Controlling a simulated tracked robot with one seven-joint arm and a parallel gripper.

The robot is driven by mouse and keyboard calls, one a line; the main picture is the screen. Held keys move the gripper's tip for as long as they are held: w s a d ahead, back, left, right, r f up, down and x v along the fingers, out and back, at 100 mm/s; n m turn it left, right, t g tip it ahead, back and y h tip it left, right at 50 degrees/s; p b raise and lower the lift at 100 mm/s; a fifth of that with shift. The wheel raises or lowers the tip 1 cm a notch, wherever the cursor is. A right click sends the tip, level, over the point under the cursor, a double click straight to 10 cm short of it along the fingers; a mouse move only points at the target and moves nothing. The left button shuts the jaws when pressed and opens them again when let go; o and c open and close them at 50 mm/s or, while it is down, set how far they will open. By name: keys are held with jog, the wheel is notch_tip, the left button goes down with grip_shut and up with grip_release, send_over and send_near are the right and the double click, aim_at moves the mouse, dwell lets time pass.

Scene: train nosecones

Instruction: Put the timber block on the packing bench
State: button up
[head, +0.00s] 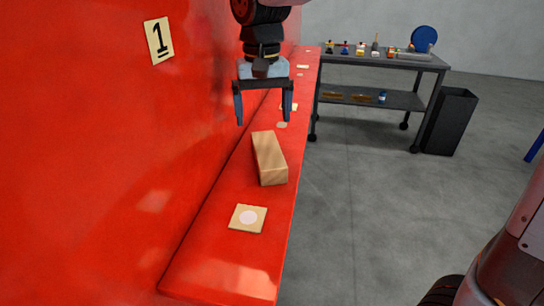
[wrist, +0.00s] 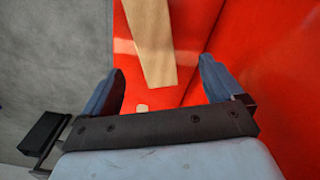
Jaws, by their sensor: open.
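The timber block (head: 269,158) is a light wooden bar lying on a red ledge (head: 215,250) in the head view. My gripper (head: 265,115) is open and empty, above the ledge and a little beyond the block's far end. In the wrist view the timber block (wrist: 152,40) shows ahead of and between the open fingers (wrist: 160,82), apart from them. A dark grey bench (head: 375,60) with a lower shelf stands at the back right; several small items and a blue disc sit on its top. I cannot tell for sure that it is the packing bench.
A square tag with a white disc (head: 248,218) lies on the ledge nearer than the block. A red wall with a "1" label (head: 158,40) rises at the left. A black bin (head: 451,122) stands right of the bench. Grey floor is clear between.

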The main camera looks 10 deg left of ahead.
aim_at(267, 148)
notch_tip(267, 148, down, 5)
jog(key=shift+f, duration=0.1)
jog(key=shift+w+d+f, duration=0.15)
jog(key=shift+d+f, duration=0.05)
jog(key=shift+f, duration=1.25)
jog(key=shift+w+d+f, duration=0.1)
jog(key=shift+d+f, duration=0.05)
jog(key=shift+f, duration=1.3)
jog(key=shift+c, duration=0.2)
jog(key=c, duration=1.3)
jog(key=shift+o, duration=0.2)
jog(key=shift+r, duration=0.1)
